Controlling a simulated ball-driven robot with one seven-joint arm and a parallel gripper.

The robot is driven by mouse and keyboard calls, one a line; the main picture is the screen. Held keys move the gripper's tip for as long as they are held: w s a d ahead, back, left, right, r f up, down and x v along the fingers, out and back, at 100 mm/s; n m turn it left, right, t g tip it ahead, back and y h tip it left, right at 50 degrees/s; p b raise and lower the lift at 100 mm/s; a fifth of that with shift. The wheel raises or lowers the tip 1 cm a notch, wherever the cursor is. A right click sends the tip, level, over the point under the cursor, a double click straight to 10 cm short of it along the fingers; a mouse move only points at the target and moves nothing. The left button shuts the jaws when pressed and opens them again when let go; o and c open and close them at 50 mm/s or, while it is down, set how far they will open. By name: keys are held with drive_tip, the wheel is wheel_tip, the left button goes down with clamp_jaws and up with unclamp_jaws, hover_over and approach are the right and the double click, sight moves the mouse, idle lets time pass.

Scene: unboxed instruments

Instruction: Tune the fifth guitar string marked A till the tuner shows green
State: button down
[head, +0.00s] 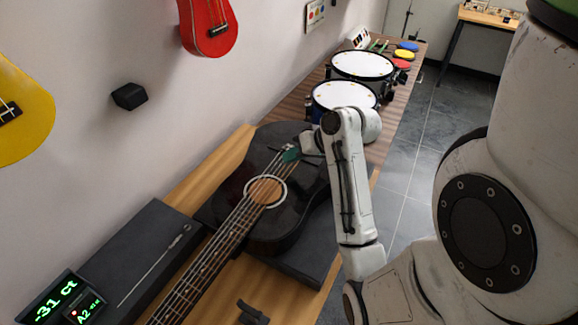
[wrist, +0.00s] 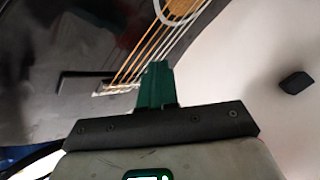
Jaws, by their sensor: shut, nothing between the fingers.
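A black guitar (head: 310,200) lies face up on the table, its neck running to the lower left. Its strings (head: 223,240) run over the round sound hole; the strings (wrist: 150,45) also show in the wrist view. The headstock and tuning pegs are out of view. The tuner (head: 62,301) at the bottom left reads about -31 ct and A2 in green, with a small red light. My gripper (head: 290,155) has green fingers, shut and empty, over the guitar body near the bridge; in the wrist view the fingers (wrist: 155,84) overlap the strings' bridge end.
A dark flat case (head: 140,250) with a thin rod lies left of the neck. A small dark clamp-like object (head: 252,313) is at the bottom. Drums (head: 342,96) stand behind my arm. A red ukulele (head: 209,25) and a black box (head: 129,96) are on the wall.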

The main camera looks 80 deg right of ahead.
drive_tip(key=shift+f, duration=0.15)
drive_tip(key=shift+f, duration=0.25)
drive_tip(key=shift+f, duration=0.3)
idle(0.8)
drive_tip(key=shift+r+p, duration=0.15)
drive_tip(key=shift+p, duration=0.15)
drive_tip(key=shift+r+p, duration=0.6)
drive_tip(key=shift+p, duration=0.25)
drive_tip(key=shift+r, duration=0.1)
wheel_tip(320, 180, up, 5)
drive_tip(key=p, duration=0.5)
idle(2.0)
